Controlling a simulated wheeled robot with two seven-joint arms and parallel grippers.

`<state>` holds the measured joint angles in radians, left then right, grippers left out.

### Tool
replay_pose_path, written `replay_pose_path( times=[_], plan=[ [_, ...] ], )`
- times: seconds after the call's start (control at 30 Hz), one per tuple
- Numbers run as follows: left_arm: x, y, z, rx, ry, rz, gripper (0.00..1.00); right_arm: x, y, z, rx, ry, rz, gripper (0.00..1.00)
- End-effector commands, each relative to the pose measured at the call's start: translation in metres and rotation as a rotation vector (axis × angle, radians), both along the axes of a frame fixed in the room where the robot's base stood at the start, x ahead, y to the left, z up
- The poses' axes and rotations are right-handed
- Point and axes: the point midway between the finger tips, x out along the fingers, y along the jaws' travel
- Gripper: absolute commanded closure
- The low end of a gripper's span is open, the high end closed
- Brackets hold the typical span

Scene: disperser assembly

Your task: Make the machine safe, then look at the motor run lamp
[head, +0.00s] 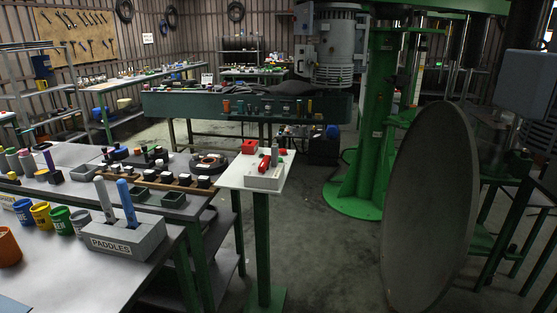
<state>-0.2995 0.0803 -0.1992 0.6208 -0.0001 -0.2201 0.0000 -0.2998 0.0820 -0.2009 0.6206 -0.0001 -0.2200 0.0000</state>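The machine is a green column (380,130) on a round green base, with a large grey finned motor (334,45) at its upper left. A narrow stand with a white top (240,175) is in front of it. On that top are a red block (250,147), a grey box (263,181) with an upright red part (265,164), and a small green-grey piece (274,155). I cannot pick out a motor run lamp or tell whether any lamp is lit. Neither of my grippers is in view.
A big grey disc (432,210) stands on edge at right, hiding part of the machine. At left, a bench (60,275) carries coloured cups and a block marked PADDLES (125,240). Another bench behind it holds dark parts. Open floor (325,250) lies between stand and disc.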

Motion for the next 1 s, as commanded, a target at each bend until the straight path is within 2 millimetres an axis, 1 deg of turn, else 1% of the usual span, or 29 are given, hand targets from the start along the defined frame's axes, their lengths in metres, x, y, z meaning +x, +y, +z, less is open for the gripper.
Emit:
replay_pose_path(
  times=[0.03, 0.1, 0.13, 1.0],
  plan=[
    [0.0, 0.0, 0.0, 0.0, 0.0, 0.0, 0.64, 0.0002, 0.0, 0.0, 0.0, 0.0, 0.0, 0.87],
    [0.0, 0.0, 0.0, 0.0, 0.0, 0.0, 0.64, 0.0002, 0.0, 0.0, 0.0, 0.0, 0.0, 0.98],
    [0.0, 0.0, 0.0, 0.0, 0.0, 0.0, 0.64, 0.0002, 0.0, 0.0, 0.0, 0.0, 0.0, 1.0],
    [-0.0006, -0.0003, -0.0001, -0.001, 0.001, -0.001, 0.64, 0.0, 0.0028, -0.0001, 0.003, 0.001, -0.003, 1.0]
  ],
)
